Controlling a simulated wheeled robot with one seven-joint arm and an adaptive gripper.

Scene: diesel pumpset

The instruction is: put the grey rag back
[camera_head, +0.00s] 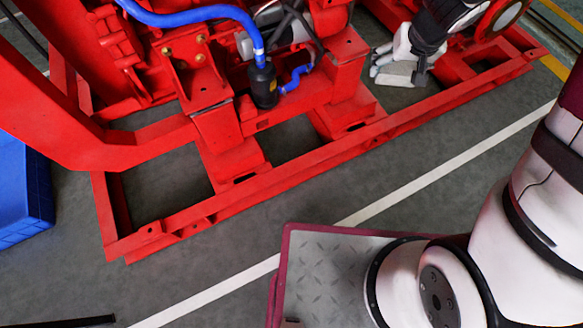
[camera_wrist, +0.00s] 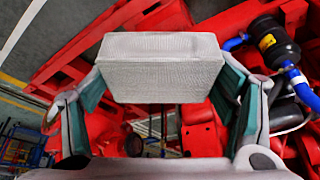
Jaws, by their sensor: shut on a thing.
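The grey rag (camera_wrist: 160,67) is a pale, woven, block-shaped bundle. My gripper (camera_wrist: 162,84) is shut on it, with one green-padded finger at each side. In the head view my gripper (camera_head: 403,62) is at the upper right, over the opening of the red frame, and the rag (camera_head: 398,77) shows as a light piece at its fingers. Whether the rag touches anything beneath cannot be told.
The red pumpset frame (camera_head: 290,178) fills the upper part, with a black cylinder (camera_head: 263,84) and blue hoses (camera_head: 190,14) left of my gripper. A blue bin (camera_head: 22,190) stands at the left edge.

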